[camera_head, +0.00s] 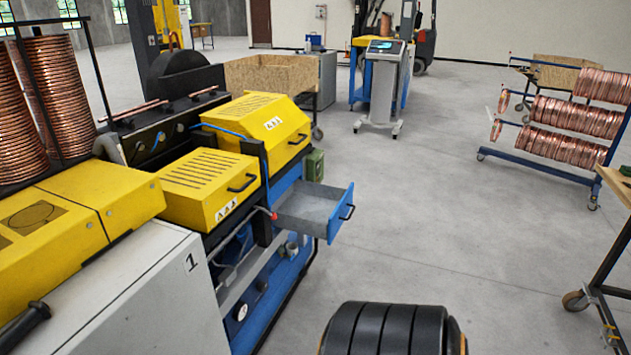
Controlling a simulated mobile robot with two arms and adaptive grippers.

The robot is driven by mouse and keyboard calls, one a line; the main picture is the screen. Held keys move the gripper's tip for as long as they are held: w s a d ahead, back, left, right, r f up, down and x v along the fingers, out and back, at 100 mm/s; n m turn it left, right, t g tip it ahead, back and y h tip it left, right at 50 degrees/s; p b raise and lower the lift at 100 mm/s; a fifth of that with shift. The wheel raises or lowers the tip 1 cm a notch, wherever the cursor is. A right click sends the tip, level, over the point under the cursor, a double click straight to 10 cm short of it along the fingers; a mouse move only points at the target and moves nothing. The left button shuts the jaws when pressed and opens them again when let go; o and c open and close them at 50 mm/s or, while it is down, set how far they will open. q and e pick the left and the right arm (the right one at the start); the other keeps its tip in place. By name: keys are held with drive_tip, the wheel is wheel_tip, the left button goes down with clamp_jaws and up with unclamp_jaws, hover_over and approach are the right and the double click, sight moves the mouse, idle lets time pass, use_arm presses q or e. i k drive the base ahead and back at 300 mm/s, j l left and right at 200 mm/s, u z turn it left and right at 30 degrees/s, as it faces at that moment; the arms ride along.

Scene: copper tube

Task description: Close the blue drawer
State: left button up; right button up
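The blue drawer (335,215) is pulled out of the side of the yellow and blue machine, left of the picture's middle. Its grey inside shows and looks empty. Neither of my grippers is in the picture, so nothing of mine is seen touching the drawer. A black ribbed rounded part (385,330) shows at the bottom edge and seems to be mine.
The machine has yellow covers (210,185) and a white cabinet (150,295) at front left. The floor right of the drawer is clear. A rack of copper coils (560,125) stands at right, a wheeled console (383,85) at the back. A wooden-topped table (615,185) stands at the right edge.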

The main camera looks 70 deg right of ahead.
sight(312, 209)
drive_tip(key=i+z, duration=0.1)
drive_tip(key=z, duration=0.4)
drive_tip(key=j+z, duration=0.1)
drive_tip(key=z, duration=0.4)
drive_tip(key=i+j+z, duration=0.15)
drive_tip(key=z, duration=0.3)
